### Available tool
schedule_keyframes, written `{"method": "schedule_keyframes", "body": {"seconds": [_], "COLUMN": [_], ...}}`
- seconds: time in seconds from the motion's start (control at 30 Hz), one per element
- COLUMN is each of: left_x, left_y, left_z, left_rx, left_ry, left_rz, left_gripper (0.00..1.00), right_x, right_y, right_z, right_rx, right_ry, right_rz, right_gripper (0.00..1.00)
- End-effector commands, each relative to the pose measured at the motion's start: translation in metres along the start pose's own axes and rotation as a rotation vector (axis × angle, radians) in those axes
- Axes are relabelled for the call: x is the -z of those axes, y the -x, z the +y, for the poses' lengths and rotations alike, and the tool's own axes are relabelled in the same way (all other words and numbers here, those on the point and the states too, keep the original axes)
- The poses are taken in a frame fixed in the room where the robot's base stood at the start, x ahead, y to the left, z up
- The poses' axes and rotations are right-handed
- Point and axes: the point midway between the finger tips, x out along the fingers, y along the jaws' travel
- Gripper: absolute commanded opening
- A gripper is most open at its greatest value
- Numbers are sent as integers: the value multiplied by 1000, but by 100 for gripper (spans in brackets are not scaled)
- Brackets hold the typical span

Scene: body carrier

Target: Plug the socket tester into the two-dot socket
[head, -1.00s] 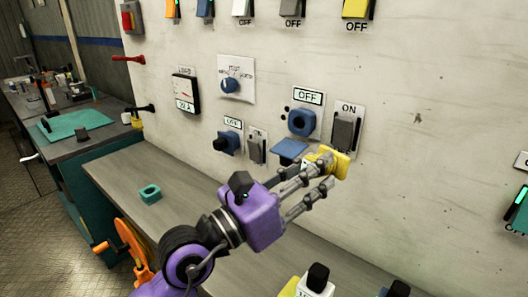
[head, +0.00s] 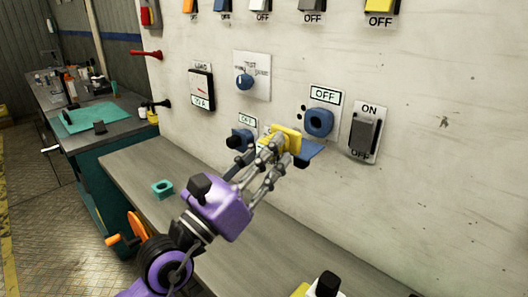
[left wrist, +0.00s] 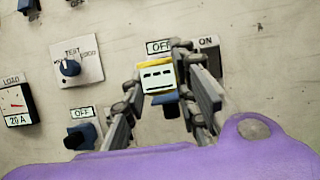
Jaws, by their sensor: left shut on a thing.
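The socket tester (head: 287,138), a yellow block, is held between the fingers of my left gripper (head: 272,155) near the wall panel. In the left wrist view its yellow-edged white face (left wrist: 158,77) with dark marks shows between the fingers. The two-dot socket (head: 319,122) is a round blue socket with two black dots at its left and an OFF sign above. It is up and right of the tester in the head view and mostly hidden in the left wrist view. I cannot tell the gap between tester and wall. My right gripper is out of view.
A blue flap (head: 310,152) sticks out below the two-dot socket, close beside the tester. An ON/OFF switch (head: 363,132) is right of the socket. Another blue socket with a black plug (head: 238,141) is lower left. A teal block (head: 162,188) lies on the bench (head: 270,240).

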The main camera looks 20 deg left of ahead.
Motion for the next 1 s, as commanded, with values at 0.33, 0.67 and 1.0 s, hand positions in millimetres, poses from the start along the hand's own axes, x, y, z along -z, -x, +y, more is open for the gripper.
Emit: {"method": "schedule_keyframes", "body": {"seconds": [0.33,0.67,1.0], "left_x": [11,18,18], "left_y": [-32,-46,-46], "left_z": [-1,-1,-1], "left_rx": [1,2,1], "left_ry": [2,1,0], "left_rz": [-3,-2,-1], "left_gripper": [0,0,0], "right_x": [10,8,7], "right_y": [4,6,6], "right_z": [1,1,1], "right_rx": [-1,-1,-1], "right_ry": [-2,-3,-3], "right_rz": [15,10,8], "right_gripper": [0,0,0]}}
